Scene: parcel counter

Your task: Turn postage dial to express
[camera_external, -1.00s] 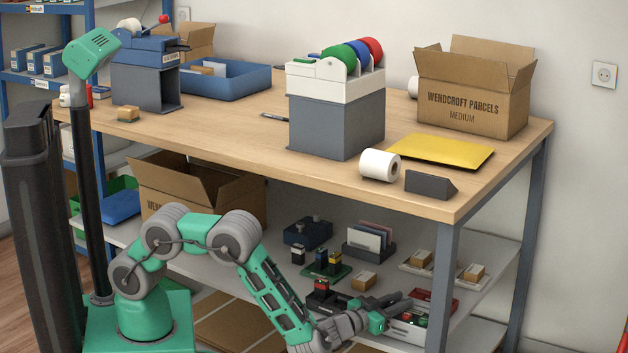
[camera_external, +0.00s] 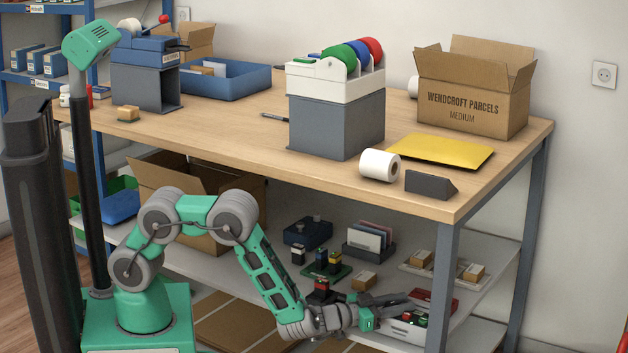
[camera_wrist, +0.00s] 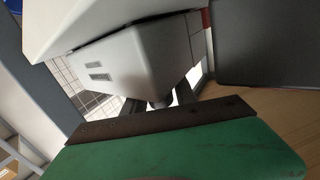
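My gripper (camera_external: 397,302) reaches over the lower shelf at the right, pointing right, close above a white tray-like holder (camera_external: 407,333) with red, green and dark pieces. In the wrist view, two dark fingers of my gripper (camera_wrist: 160,98) stand apart, with a light gap between them. A pale grey-white box-like body (camera_wrist: 128,68) with two small dark slots is close ahead of them. A small grey rounded part (camera_wrist: 157,104) shows between the fingers; I cannot tell whether they touch it. I cannot make out a postage dial or its express mark.
The tabletop (camera_external: 240,130) is above and behind my forearm, with its leg (camera_external: 442,285) just right of my gripper. On the lower shelf are a stamp rack (camera_external: 326,270), a card holder (camera_external: 368,247), a dark blue box (camera_external: 300,234) and a small carton (camera_external: 364,281).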

